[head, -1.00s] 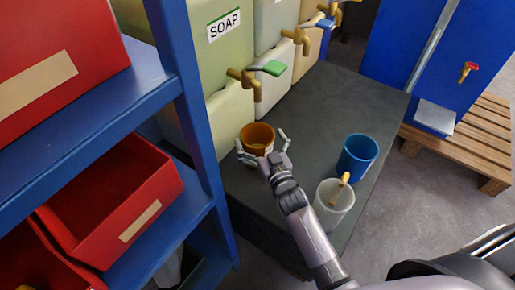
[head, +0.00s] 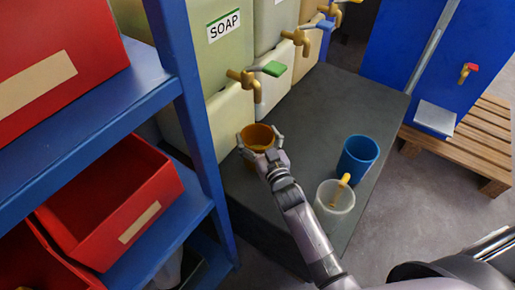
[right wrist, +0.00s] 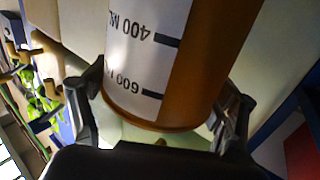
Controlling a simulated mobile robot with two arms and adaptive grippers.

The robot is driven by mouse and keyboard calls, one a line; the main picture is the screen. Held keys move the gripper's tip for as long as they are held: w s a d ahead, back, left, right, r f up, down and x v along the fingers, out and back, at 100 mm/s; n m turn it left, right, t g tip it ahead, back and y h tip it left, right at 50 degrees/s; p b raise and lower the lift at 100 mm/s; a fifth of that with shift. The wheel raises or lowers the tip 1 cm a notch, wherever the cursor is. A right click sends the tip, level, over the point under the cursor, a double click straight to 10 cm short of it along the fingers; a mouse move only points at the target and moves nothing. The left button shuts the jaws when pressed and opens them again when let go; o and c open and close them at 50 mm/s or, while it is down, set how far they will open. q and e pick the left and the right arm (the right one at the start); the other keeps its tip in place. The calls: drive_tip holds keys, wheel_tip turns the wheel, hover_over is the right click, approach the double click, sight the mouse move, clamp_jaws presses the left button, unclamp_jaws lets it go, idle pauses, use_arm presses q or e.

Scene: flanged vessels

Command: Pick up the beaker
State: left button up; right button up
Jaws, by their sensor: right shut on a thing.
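The beaker (head: 258,135) is orange-brown and stands upright on the dark bench, below the soap container's tap. In the right wrist view the beaker (right wrist: 190,60) shows a white scale label with 400 and 600 marks. My right gripper (head: 261,144) is shut on the beaker, with one finger on each side of it. In the right wrist view its fingers (right wrist: 165,112) flank the beaker near its rim. The beaker's near side is partly hidden by the gripper in the head view. My left gripper is not in view.
A blue cup (head: 358,160) and a clear container (head: 334,197) with a yellow-handled tool stand to the right on the dark bench (head: 330,105). Brass taps (head: 245,82) overhang the bench's back. A blue shelf (head: 165,90) with red bins (head: 115,195) stands at left.

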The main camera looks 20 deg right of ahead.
drive_tip(key=c, duration=0.9)
drive_tip(key=shift+r, duration=0.1)
